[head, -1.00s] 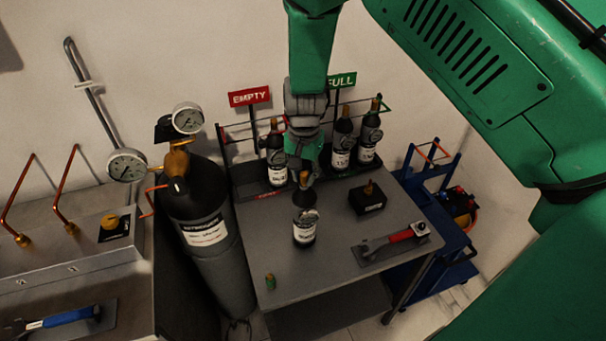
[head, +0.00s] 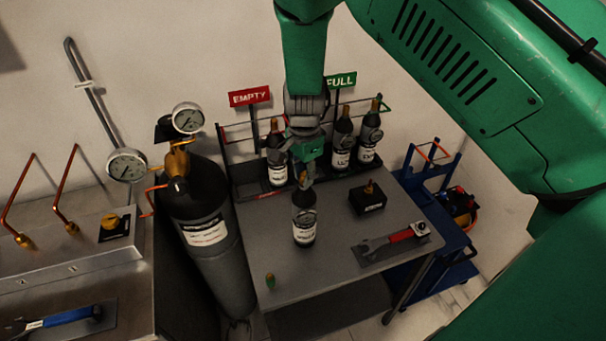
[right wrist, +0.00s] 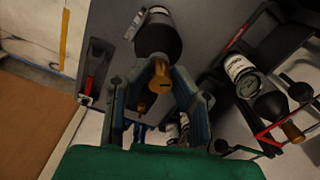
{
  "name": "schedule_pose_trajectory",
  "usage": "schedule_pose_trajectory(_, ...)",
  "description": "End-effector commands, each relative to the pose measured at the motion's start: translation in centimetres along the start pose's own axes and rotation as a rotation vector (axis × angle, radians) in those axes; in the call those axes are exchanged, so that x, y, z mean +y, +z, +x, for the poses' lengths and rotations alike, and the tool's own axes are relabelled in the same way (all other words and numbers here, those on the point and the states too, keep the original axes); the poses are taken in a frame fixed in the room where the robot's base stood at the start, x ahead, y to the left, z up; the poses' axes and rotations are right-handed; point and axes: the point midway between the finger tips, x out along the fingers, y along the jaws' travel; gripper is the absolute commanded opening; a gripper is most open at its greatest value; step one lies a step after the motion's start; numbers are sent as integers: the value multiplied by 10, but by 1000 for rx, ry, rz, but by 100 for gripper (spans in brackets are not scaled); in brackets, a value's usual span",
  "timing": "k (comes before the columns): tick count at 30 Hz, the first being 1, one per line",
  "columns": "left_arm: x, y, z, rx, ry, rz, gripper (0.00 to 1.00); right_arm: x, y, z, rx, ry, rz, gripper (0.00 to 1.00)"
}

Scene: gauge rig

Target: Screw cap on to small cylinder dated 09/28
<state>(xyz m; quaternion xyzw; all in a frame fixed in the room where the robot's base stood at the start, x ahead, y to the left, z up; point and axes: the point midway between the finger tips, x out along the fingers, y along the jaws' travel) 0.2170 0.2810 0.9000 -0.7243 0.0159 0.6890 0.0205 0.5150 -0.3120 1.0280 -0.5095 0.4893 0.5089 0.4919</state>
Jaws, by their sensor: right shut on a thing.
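A small dark cylinder (head: 304,226) with a white label stands upright on the grey table; I cannot read its date. My right gripper (head: 304,180) is above it, with its fingers shut on the brass-coloured cap (right wrist: 160,78) at the cylinder's top. In the right wrist view, the fingers are on both sides of the cap and the dark cylinder body (right wrist: 158,42) lies beyond it. I cannot tell how tightly the cap is seated. My left gripper is not in view.
Several small cylinders (head: 342,150) stand in a rack behind, under red EMPTY (head: 249,96) and green FULL (head: 340,81) signs. A large cylinder (head: 208,235) stands left.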

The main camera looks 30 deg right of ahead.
Motion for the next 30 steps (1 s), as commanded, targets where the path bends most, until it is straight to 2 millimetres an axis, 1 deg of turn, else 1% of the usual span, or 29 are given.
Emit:
schedule_pose_trajectory(3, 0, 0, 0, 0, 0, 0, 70, 0, 0, 1, 2, 0, 176, 0)
schedule_pose_trajectory(7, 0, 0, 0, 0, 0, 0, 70, 0, 0, 1, 3, 0, 340, 0)
schedule_pose_trajectory(10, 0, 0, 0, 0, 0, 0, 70, 0, 1, 1, 1, 0, 389, 0)
schedule_pose_trajectory(17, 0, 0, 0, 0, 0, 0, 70, 0, 1, 1, 1, -1, 391, 0)
schedule_pose_trajectory(19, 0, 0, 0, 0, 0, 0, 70, 0, 1, 1, 2, -1, 423, 0)
schedule_pose_trajectory(20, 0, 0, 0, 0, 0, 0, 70, 0, 1, 1, 3, -1, 454, 0)
schedule_pose_trajectory(24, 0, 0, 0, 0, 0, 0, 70, 0, 0, 1, 5, -3, 667, 0)
schedule_pose_trajectory(27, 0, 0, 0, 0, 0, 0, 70, 0, 0, 0, 3, -3, 702, 0)
schedule_pose_trajectory(30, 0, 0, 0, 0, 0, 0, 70, 0, 1, 0, 5, -3, 787, 0)
